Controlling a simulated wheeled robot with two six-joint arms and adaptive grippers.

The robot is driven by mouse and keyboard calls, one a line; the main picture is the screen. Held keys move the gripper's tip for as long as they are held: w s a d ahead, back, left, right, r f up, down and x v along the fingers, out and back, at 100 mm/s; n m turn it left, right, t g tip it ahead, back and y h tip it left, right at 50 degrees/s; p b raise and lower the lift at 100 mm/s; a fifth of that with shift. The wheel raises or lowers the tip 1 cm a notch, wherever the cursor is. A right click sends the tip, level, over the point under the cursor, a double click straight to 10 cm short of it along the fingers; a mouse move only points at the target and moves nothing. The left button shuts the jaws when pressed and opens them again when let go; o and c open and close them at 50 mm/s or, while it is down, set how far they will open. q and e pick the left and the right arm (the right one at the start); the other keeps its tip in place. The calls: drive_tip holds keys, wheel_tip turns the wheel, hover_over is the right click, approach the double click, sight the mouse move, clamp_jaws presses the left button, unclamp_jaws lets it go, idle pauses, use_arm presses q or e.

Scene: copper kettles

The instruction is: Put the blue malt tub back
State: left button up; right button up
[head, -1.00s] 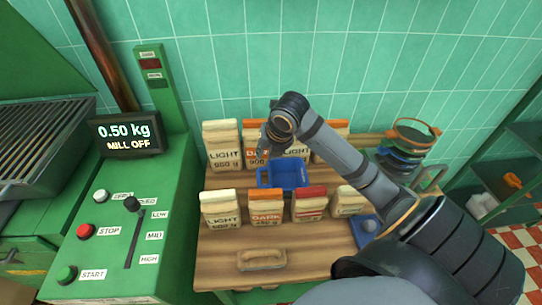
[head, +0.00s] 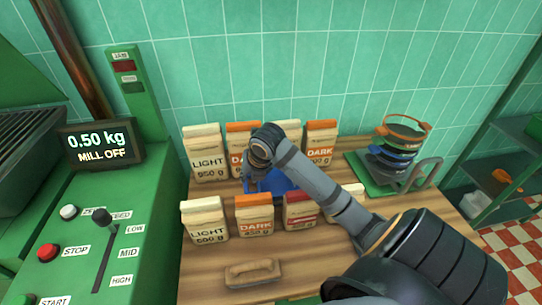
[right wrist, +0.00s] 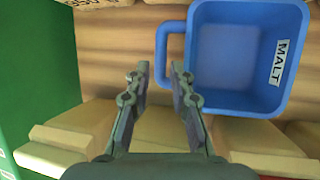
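The blue malt tub (head: 280,183) stands on the wooden counter between two rows of paper bags, partly hidden by my right arm in the head view. In the right wrist view the tub (right wrist: 232,60) is empty, with a MALT label on its right side and a handle (right wrist: 161,50) on its left. My right gripper (right wrist: 159,69) is open at the handle, with the handle's outer bar between its fingertips; no grip shows. In the head view this gripper (head: 249,182) is at the tub's left side, partly hidden by its wrist. My left gripper is not in view.
Light bags (head: 205,220) and dark bags (head: 254,215) stand close in front and behind. A stack of sieves (head: 398,150) stands at the right. A wooden block with a handle (head: 252,271) lies in front. The green mill panel (head: 75,225) is at the left.

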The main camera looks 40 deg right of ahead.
sight(247, 183)
drive_tip(key=shift+x, duration=3)
drive_tip(key=shift+d, duration=0.2)
clamp_jaws()
